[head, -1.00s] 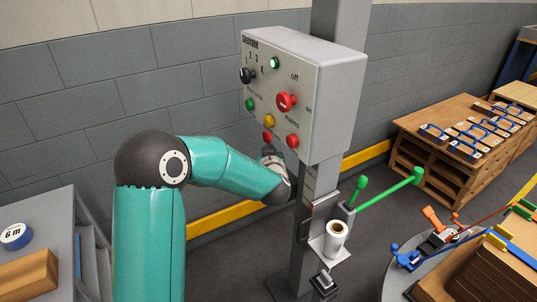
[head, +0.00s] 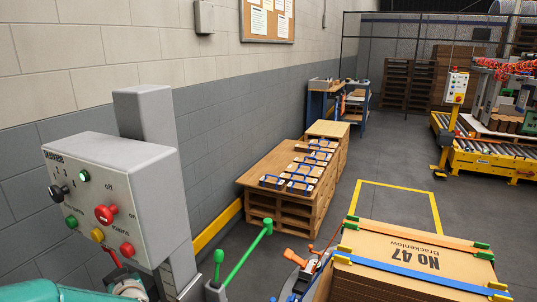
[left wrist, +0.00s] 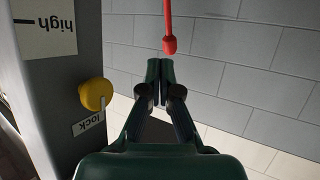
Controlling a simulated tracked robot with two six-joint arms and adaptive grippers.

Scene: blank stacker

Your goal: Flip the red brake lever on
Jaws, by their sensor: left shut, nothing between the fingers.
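A red lever (left wrist: 170,20) with a rounded red knob (left wrist: 170,45) comes in from the top edge of the left wrist view. A red rod (head: 112,257) also shows under the grey control box (head: 115,160) at the lower left of the head view. My left gripper (left wrist: 159,68) is shut and empty. Its fingertips lie just below the red knob in the left wrist view; I cannot tell whether they touch it. In the head view my left arm is at the bottom left corner, with its fingers hidden. My right gripper is not in view.
A yellow knob (left wrist: 96,94) over a "lock" label sits on the grey post beside my left gripper. Two green levers (head: 245,255) stick out right of the post. Strapped cardboard (head: 400,255) stands at lower right.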

